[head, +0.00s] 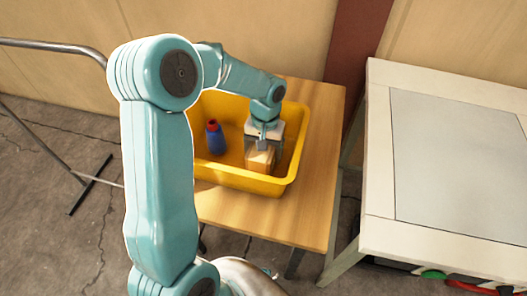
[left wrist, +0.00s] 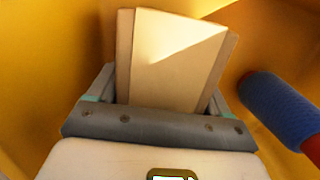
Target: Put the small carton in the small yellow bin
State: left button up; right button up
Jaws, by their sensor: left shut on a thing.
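The small carton (head: 260,158) is a tan box inside the yellow bin (head: 244,184), toward the bin's right side. My left gripper (head: 264,145) reaches down into the bin and is shut on the carton. In the left wrist view the carton (left wrist: 175,60) stands out between the fingers of my left gripper (left wrist: 165,95), with yellow bin wall (left wrist: 60,60) around it. Whether the carton touches the bin floor cannot be told. My right gripper is not in view.
The bin sits on a wooden table (head: 318,170). A white-framed table (head: 440,150) stands at the right, with a metal rack (head: 60,45) at the left.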

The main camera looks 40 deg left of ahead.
pick_arm(q)
jog(key=shift+f, duration=0.2)
jog(key=o, duration=1.1)
jog(key=shift+f, duration=0.1)
jog(key=shift+r, duration=0.25)
jog(key=r, duration=0.8)
jog(key=w+r+p, duration=0.1)
jog(key=r, duration=0.3)
jog(key=shift+w+a, duration=0.1)
jog(key=shift+a, duration=0.2)
jog(key=shift+f, duration=0.1)
